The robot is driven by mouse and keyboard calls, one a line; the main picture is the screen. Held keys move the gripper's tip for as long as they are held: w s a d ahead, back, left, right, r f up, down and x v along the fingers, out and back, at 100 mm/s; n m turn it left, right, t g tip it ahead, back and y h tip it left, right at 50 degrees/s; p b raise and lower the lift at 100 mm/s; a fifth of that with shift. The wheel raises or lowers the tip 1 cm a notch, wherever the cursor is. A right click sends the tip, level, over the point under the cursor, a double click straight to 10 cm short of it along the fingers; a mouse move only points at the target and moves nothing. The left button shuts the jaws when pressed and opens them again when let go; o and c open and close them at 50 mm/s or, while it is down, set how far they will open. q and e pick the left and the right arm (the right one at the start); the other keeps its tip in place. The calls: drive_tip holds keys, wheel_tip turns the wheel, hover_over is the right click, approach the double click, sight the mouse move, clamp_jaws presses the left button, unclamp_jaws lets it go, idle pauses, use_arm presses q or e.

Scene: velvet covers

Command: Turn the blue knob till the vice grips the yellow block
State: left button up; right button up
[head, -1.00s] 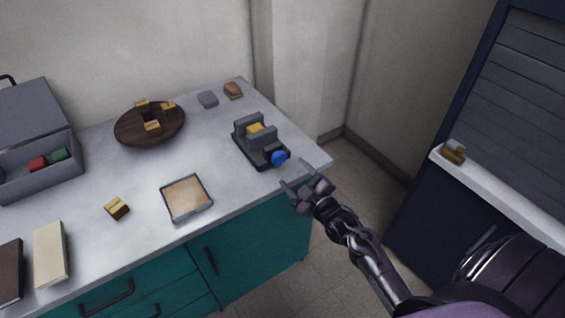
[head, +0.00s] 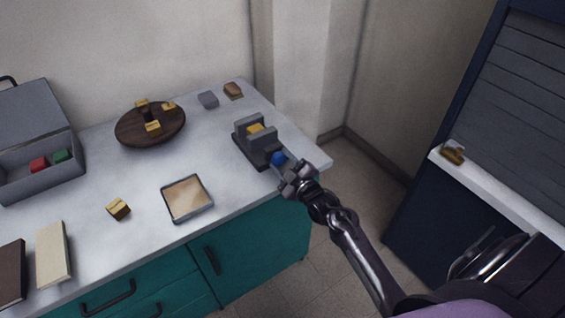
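The dark grey vice (head: 262,140) stands near the right end of the pale worktop. The yellow block (head: 255,128) sits between its jaws; whether both jaws touch it cannot be told. The blue knob (head: 278,158) is at the vice's front end, facing my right arm. My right gripper (head: 281,166) is at the knob, with its fingers reaching beside it. The fingers look apart, one on each side, but the knob and hand partly hide them, so contact is unclear. My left gripper is not in view.
A shallow tray (head: 187,214) and a small yellow block (head: 118,209) lie left of the vice. A round dark wooden board (head: 128,135) holds several yellow pieces. A grey open case (head: 40,184) stands far left. A grey block (head: 208,99) and a brown block (head: 233,91) lie behind the vice.

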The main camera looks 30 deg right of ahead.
drive_tip(key=c, duration=0.3)
drive_tip(key=m+p, duration=0.1)
drive_tip(key=m, duration=0.2)
drive_tip(key=shift+m, duration=0.3)
drive_tip(key=shift+m+p, duration=0.45)
drive_tip(key=shift+m, duration=1.05)
drive_tip(key=o, duration=1)
